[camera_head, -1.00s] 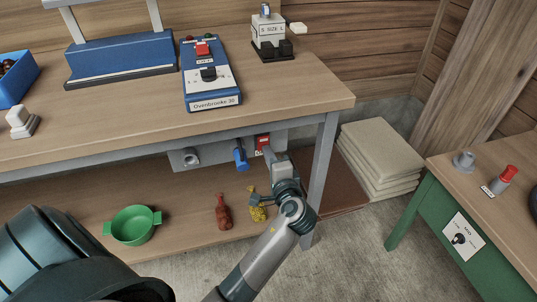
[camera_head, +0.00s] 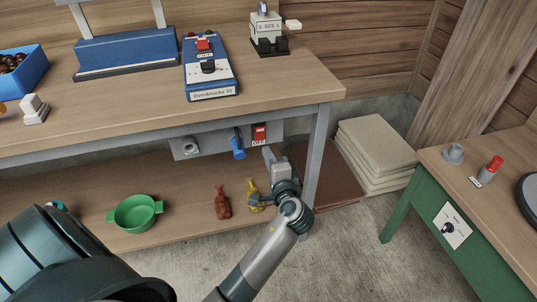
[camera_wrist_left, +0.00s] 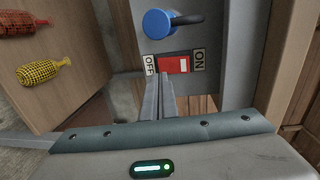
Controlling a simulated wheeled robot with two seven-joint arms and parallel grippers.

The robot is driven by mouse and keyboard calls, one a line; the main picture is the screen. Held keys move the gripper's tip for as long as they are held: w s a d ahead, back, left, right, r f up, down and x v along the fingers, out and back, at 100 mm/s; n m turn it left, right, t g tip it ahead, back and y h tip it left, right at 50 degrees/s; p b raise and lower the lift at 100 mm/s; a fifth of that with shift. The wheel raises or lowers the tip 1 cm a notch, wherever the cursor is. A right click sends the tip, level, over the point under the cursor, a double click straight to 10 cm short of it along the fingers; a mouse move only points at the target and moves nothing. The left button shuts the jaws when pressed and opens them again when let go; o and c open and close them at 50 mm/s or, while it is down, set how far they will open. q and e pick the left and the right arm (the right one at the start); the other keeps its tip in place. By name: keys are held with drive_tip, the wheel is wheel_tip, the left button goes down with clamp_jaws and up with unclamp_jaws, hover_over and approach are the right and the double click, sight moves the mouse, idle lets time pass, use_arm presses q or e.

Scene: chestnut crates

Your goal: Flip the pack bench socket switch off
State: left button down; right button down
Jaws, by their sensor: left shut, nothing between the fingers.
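The socket switch is a red rocker (camera_head: 260,132) on the grey panel (camera_head: 212,143) under the bench's front edge. In the left wrist view the rocker (camera_wrist_left: 172,66) has an OFF label (camera_wrist_left: 150,64) on its left and an ON label (camera_wrist_left: 198,60) on its right. I cannot tell which side is pressed in. My left gripper (camera_head: 267,150) is shut and empty, its tips just below the switch in the head view. In the wrist view its fingertips (camera_wrist_left: 160,82) point at the OFF side and seem slightly apart from it. My right gripper is not in view.
The bench leg (camera_head: 318,155) stands close on the right. The lower shelf holds a green pot (camera_head: 135,214), a red bottle (camera_head: 223,203) and a yellow one (camera_head: 253,190). A green table (camera_head: 425,205) stands right.

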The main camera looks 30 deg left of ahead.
use_arm(q)
drive_tip(key=s+d+f, duration=0.1)
drive_tip(key=s+d, duration=0.5)
drive_tip(key=d, duration=0.1)
drive_tip(key=shift+f, duration=0.4)
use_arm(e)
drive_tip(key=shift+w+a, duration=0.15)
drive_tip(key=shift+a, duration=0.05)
